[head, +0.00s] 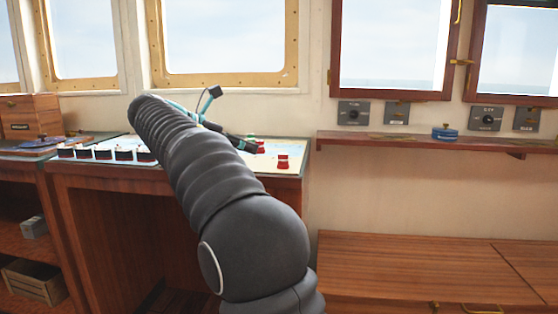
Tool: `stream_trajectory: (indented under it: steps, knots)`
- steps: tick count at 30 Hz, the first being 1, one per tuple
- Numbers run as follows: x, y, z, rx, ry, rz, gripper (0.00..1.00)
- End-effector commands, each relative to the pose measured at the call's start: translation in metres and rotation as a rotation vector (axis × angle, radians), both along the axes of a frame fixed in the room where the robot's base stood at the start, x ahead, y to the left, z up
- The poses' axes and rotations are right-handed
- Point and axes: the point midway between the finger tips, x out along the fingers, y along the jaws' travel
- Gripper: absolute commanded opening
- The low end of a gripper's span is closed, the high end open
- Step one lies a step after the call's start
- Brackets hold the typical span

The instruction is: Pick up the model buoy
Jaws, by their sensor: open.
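A small red model buoy (283,162) stands upright on the chart-covered top of the wooden table (292,184), near its right end. A second small red piece (262,147) and a green one (250,137) are just behind and left of it, partly hidden by my gripper. I cannot tell which of these pieces the task means. My gripper (252,147) is open, low over the table and left of the nearer red buoy. My own arm hides the middle of the table.
Several dark-and-white model ships (105,153) line the table's left part. A wooden box (30,116) is at the far left. A narrow wall shelf (400,143) with a blue round object (444,132) is at right, above a wooden cabinet (420,270).

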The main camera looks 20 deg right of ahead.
Motion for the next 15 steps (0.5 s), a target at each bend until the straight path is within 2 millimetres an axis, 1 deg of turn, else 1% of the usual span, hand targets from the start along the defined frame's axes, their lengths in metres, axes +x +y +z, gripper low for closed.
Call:
stream_trajectory:
  steps: [2, 5, 12, 15]
  knots:
    - [0.004, 0.0, 0.001, -0.016, 0.016, -0.001, 0.61]
    - [0.006, -0.01, -0.002, -0.023, 0.022, -0.002, 0.61]
    - [0.012, -0.049, -0.02, -0.021, 0.023, -0.002, 0.61]
    - [0.015, -0.062, -0.025, -0.021, 0.022, -0.001, 0.61]
